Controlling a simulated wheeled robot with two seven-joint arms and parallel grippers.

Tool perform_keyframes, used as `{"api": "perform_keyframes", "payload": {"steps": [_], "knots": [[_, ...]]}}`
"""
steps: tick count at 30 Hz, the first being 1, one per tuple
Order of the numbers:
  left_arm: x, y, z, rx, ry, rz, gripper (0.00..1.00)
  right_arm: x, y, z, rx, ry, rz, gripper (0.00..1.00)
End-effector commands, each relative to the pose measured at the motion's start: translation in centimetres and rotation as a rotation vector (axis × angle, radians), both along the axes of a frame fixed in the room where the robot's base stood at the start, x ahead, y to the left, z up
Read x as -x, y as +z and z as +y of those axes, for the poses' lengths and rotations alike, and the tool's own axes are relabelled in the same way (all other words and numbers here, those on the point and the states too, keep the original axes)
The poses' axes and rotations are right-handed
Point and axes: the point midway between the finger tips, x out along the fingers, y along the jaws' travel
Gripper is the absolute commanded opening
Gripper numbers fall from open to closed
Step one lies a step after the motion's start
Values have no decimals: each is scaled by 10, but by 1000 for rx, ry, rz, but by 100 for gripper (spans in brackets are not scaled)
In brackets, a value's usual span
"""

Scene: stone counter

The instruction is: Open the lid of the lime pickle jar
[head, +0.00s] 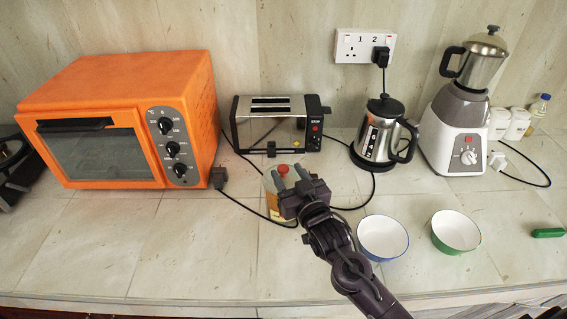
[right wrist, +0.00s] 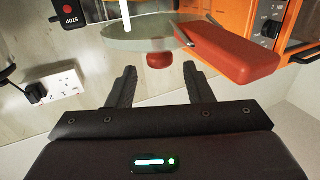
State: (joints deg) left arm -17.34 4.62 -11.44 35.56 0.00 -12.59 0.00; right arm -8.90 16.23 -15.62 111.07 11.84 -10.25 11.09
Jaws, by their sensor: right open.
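The jar (head: 271,203), pale with a yellowish label, stands on the counter in front of the toaster. A red knob (head: 283,169) shows at its top. In the right wrist view the knob (right wrist: 159,61) sits on a clear, greenish round lid (right wrist: 140,40). My right gripper (head: 289,179) is open over the jar and hides part of it. In the right wrist view the gripper (right wrist: 160,73) has the knob just beyond its fingertips, centred between them; I cannot tell if they touch. My left gripper is not in view.
An orange oven (head: 125,115) and a toaster (head: 276,131) stand behind, with a kettle (head: 380,135) and blender (head: 458,125) farther right. A blue-rimmed bowl (head: 383,238) and a green bowl (head: 456,231) sit right of my arm. Black cables run near the jar. The front left counter is clear.

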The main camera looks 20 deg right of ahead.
Motion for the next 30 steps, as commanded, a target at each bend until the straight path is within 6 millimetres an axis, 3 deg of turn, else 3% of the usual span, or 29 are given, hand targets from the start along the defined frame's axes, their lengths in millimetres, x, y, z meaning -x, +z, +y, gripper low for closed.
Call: {"api": "perform_keyframes", "payload": {"steps": [2,5,16,27,30], "knots": [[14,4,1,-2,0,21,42,-13,3,1,0,0,-2,46],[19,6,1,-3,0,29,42,-23,2,3,0,0,0,46],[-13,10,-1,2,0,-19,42,-30,0,4,1,1,1,46],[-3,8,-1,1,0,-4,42,-30,0,3,1,0,1,0],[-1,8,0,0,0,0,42,-30,0,3,1,0,1,0]]}}
